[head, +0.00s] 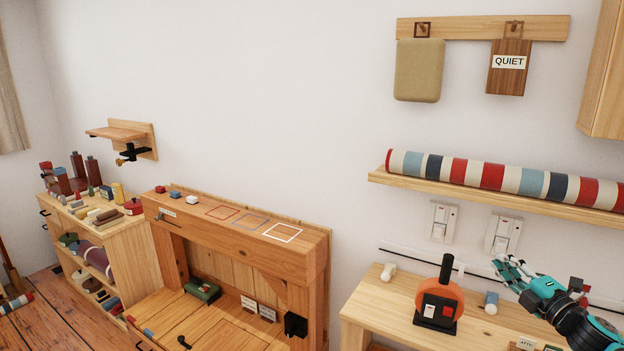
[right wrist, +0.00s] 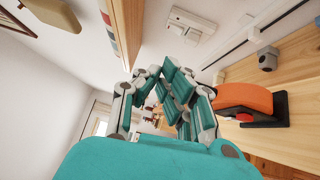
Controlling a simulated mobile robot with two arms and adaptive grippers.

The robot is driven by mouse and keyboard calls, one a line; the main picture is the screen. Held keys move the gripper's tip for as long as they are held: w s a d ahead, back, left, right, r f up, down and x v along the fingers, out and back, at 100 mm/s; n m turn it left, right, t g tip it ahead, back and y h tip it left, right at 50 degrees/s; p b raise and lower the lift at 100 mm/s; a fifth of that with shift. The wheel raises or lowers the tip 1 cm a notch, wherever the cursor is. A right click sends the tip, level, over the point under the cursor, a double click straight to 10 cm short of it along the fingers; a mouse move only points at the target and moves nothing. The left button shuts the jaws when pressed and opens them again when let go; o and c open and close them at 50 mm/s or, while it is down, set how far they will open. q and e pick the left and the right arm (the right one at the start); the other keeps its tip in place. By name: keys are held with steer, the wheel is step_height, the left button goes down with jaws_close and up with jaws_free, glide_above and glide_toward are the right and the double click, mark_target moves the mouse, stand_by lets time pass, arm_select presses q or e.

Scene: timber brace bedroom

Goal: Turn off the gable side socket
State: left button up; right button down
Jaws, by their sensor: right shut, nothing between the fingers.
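Two white wall sockets with switches are on the wall at the right of the head view: a left one (head: 441,222) and a wider right one (head: 503,234). No label shows which is the gable side one, and their switch positions are too small to read. My right gripper (head: 508,270) is shut and empty, just below the right socket in the picture; I see no clear contact. In the right wrist view, a white socket (right wrist: 190,24) lies beyond the closed fingers (right wrist: 172,84). My left gripper is out of view.
Below the sockets, a wooden bench (head: 376,309) bears an orange disc device (head: 447,292) with red and white buttons, close to my right arm. A shelf (head: 480,194) with a striped roll (head: 490,176) is above the sockets. A wooden desk (head: 235,237) stands left.

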steer(key=s+a+f+m+g+h, duration=0.15)
steer(key=a+f+m, duration=0.25)
steer(key=a+f, duration=0.4)
steer(key=s+a+f+m+g+h, duration=0.35)
steer(key=s+a+f+m, duration=0.5)
steer(key=s+f, duration=0.4)
steer(key=s+a+f+m+g, duration=0.2)
steer(key=s+g, duration=0.1)
steer(key=s, duration=0.6)
steer(key=s+a+f+m+g, duration=0.1)
steer(key=s+a+m+g, duration=0.15)
steer(key=s, duration=0.65)
steer(key=s+a+f+m+g, duration=0.2)
steer(key=s+g, duration=0.2)
steer(key=s, duration=0.5)
step_height(320, 180, down, 27)
steer(key=s+g, duration=0.2)
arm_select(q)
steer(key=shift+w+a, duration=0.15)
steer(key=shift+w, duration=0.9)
arm_select(e)
steer(key=s+d+f, duration=0.2)
steer(key=s+f, duration=1.3)
steer(key=s, duration=0.1)
steer(key=shift+s+d+g, duration=0.15)
steer(key=shift+d+g, duration=0.15)
steer(key=shift+g, duration=0.05)
